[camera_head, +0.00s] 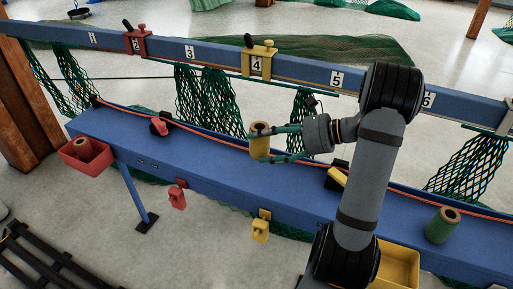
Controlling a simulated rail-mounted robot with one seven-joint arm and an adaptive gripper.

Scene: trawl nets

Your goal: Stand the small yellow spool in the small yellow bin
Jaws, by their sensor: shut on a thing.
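The yellow spool (259,147) has a brown core and is upright. My gripper (270,143) points left and is shut on it, with one finger on its far side and one on its near side. The spool appears above the blue bench (220,160), near its back edge. I cannot tell how high it is. A yellow bin (402,263) is at the front edge of the bench at lower right. My arm covers its left part, and the visible inside looks empty.
A green spool (440,228) stands on the bench at right. A red bin (85,160) at left holds a red spool. Red (159,126) and yellow (337,178) tools lie on the bench. A numbered blue rail (210,55) with green nets runs behind.

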